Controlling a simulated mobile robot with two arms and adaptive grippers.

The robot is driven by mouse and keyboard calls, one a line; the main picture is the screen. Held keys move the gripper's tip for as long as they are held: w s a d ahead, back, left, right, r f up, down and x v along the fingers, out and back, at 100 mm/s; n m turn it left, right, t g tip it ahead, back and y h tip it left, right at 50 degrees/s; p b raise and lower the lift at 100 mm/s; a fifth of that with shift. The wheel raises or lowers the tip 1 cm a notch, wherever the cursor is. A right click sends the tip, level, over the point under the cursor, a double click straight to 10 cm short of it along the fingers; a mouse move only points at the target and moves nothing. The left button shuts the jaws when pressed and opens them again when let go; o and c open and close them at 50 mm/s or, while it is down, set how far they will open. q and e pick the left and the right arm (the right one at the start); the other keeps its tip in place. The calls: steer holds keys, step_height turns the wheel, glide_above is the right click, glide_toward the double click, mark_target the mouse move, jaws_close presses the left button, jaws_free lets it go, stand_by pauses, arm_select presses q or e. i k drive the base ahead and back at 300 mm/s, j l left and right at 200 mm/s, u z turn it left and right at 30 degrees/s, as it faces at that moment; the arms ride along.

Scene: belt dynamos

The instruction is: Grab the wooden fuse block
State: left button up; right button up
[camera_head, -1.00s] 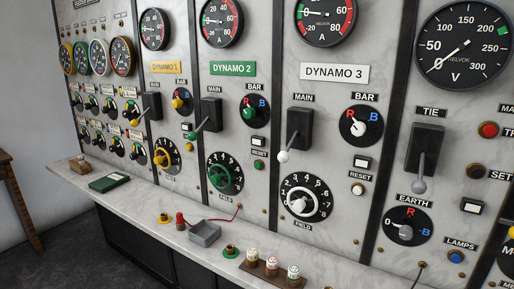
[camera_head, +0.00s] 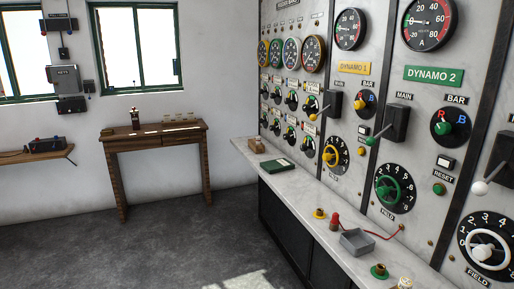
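A small brown wooden-looking block (camera_head: 257,145) sits at the far end of the marble ledge, close to the panel wall. It is too small to tell whether it is the fuse block. At the bottom edge of the picture, the top of a pale capped cylinder (camera_head: 404,284) just shows. Any base under it is cut off by the edge. Neither of my grippers is in view.
The marble ledge (camera_head: 296,187) runs below the dynamo panels. On it are a green book (camera_head: 279,165), a grey tray (camera_head: 357,242), a red-topped plug (camera_head: 335,221) and sockets. A wooden table (camera_head: 158,138) stands at the back wall. The floor between is clear.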

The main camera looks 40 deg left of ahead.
mark_target(258, 147)
steer(key=i+j, duration=0.15)
steer(key=j, duration=0.3)
steer(key=i+j, duration=0.15)
steer(key=j, duration=0.25)
steer(key=i+j+z, duration=0.1)
steer(key=j, duration=0.35)
steer(key=i+j, duration=0.2)
steer(key=j, duration=0.2)
steer(key=i+j, duration=0.15)
steer(key=j, duration=0.3)
steer(key=i+j, duration=0.15)
steer(key=j, duration=0.3)
steer(key=i+j+z, duration=0.1)
steer(key=j, duration=0.35)
steer(key=i+j, duration=0.15)
steer(key=j, duration=0.25)
